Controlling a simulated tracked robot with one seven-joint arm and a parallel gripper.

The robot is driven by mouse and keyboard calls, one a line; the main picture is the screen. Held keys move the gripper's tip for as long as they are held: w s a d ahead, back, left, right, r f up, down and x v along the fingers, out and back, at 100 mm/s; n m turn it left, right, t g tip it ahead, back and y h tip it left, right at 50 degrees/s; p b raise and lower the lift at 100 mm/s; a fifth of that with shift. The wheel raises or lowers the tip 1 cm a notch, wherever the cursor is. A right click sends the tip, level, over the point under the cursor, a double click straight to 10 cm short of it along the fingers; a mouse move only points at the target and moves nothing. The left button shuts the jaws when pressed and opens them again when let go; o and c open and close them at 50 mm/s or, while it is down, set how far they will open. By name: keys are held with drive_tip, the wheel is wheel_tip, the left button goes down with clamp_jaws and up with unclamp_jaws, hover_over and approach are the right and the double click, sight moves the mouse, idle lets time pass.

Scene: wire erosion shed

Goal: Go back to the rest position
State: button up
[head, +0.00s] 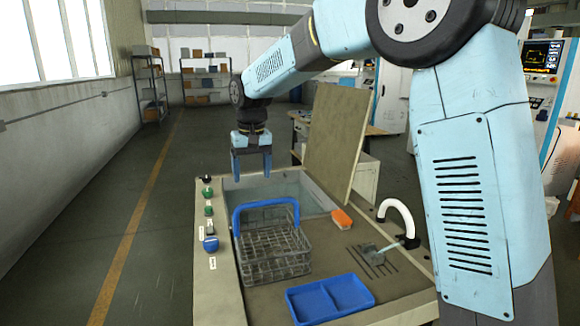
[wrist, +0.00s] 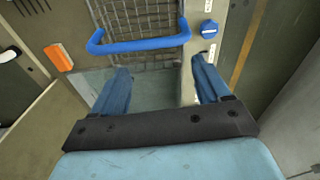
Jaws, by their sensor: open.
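My gripper (head: 252,166) hangs from my light blue arm, above the far left end of a beige washing station (head: 229,301). Its two blue fingers point down, apart, with nothing between them. The wrist view shows the open gripper (wrist: 160,88) too, with a grey-green surface beyond the fingers. A wire basket (head: 272,262) with a blue handle stands on the station, nearer the head camera than the gripper. In the wrist view the basket's blue handle (wrist: 140,46) lies beyond the fingertips, apart from them.
A raised beige lid (head: 338,140) stands right of my gripper. An orange block (head: 342,219), a white curved spout (head: 398,207) and a blue two-part tray (head: 330,299) are on the station. Knobs (head: 209,211) line its left edge. Open floor (head: 110,200) lies left.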

drive_tip(key=s+d+r+m+t, duration=0.1)
drive_tip(key=s+d+r, duration=0.1)
drive_tip(key=s+d, duration=0.35)
drive_tip(key=s+d+r, duration=0.2)
drive_tip(key=d+r, duration=0.1)
drive_tip(key=d, duration=0.6)
drive_tip(key=s+d+r+m+t, duration=0.1)
drive_tip(key=s+d+r, duration=0.1)
drive_tip(key=s+d, duration=0.35)
drive_tip(key=s+d+f+m+t, duration=0.1)
drive_tip(key=s+d+f, duration=0.1)
drive_tip(key=s+d, duration=0.5)
drive_tip(key=s+d+f+m+t, duration=0.1)
drive_tip(key=s+d+f, duration=0.1)
drive_tip(key=s+d, duration=0.5)
drive_tip(key=shift+s+f+t+h, duration=0.3)
drive_tip(key=shift+s+f, duration=0.05)
drive_tip(key=shift+s, duration=0.8)
